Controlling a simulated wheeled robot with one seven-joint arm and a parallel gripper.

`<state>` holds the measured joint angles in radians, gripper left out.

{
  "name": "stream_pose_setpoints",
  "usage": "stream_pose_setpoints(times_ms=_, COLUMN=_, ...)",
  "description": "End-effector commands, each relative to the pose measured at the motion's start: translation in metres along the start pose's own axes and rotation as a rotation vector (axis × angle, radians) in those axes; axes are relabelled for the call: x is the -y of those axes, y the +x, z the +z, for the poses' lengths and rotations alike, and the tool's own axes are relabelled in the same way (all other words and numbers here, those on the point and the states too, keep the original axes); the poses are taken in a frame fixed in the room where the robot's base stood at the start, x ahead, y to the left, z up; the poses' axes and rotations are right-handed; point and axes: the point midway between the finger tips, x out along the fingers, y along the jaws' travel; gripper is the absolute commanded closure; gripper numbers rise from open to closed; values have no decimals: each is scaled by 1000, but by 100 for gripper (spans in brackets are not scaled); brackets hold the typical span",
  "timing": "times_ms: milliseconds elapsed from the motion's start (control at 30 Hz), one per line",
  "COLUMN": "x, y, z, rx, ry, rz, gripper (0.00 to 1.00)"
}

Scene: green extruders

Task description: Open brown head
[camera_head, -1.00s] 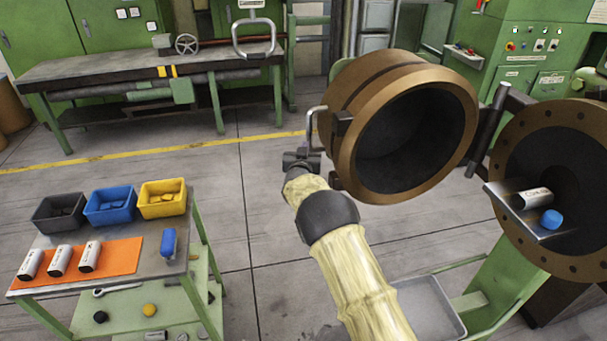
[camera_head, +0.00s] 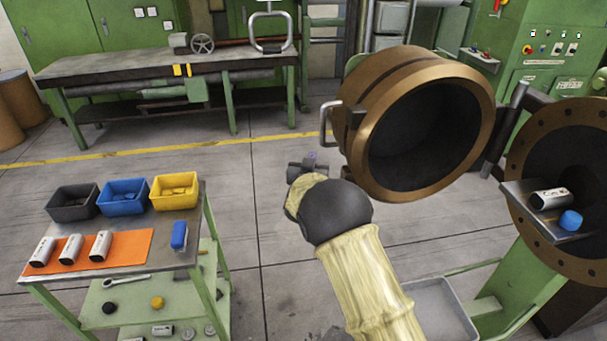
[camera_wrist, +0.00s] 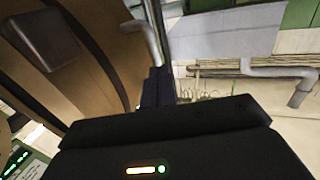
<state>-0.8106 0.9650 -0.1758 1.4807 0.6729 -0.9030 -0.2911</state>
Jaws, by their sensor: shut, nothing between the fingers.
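The brown head (camera_head: 368,130) is a large brown cylinder with a dark hollow inside. It stands swung away from the round brown flange (camera_head: 518,150), joined to it by a dark hinge arm at the right. A metal bar handle (camera_head: 326,120) sits on the head's left side. My gripper (camera_head: 316,160) is shut and empty, to the lower left of the handle and apart from it. In the wrist view, the brown head (camera_wrist: 100,40) fills the left, with its handle (camera_wrist: 152,40) beyond my dark shut fingers (camera_wrist: 158,85).
A shelf plate (camera_head: 520,200) with a white can and a blue piece juts from the flange. A cart at the left (camera_head: 190,250) carries bins, cans and an orange mat. A workbench (camera_head: 110,70) stands at the back. Open floor lies between.

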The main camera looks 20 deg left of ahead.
Motion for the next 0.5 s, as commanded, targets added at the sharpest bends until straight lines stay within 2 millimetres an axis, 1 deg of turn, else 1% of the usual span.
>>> stream_pose_setpoints(times_ms=33, x=6, y=-10, z=2, rx=0, ry=1, rz=-6, gripper=100)
stream_pose_setpoints(times_ms=100, x=12, y=-23, z=2, rx=1, ry=2, rz=-11, gripper=100)
stream_pose_setpoints(times_ms=233, x=18, y=-44, z=2, rx=0, ry=1, rz=-15, gripper=100)
stream_pose_setpoints(times_ms=367, x=21, y=-55, z=1, rx=0, ry=1, rz=-15, gripper=100)
stream_pose_setpoints(times_ms=500, x=18, y=-56, z=0, rx=0, ry=1, rz=-9, gripper=100)
